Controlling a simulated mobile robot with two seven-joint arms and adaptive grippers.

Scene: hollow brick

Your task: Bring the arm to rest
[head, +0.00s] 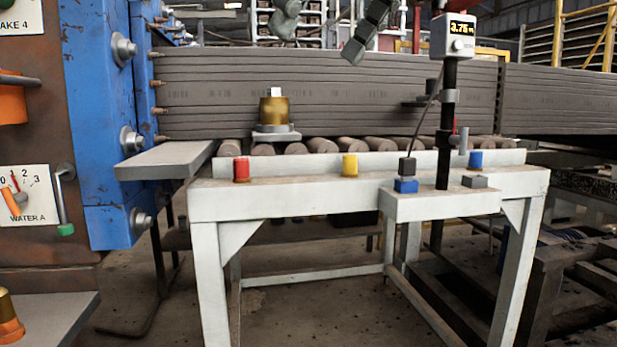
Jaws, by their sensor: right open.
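My right gripper (317,39) hangs at the top middle of the head view, with its two dark fingers spread wide apart. Nothing is between them. It is cut off by the top edge, so the rest of the arm is hidden. A brass cylinder with a white top (273,110) stands upright on a small pale plate, below and left of the gripper and apart from it. My left gripper does not show.
A pale steel table (350,208) carries a red cap (241,170), a yellow cap (350,165) and blue blocks. A gauge on a post (453,36) rises at right. Grey stacked clay bars (330,90) fill the back. A blue machine frame (97,110) stands left.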

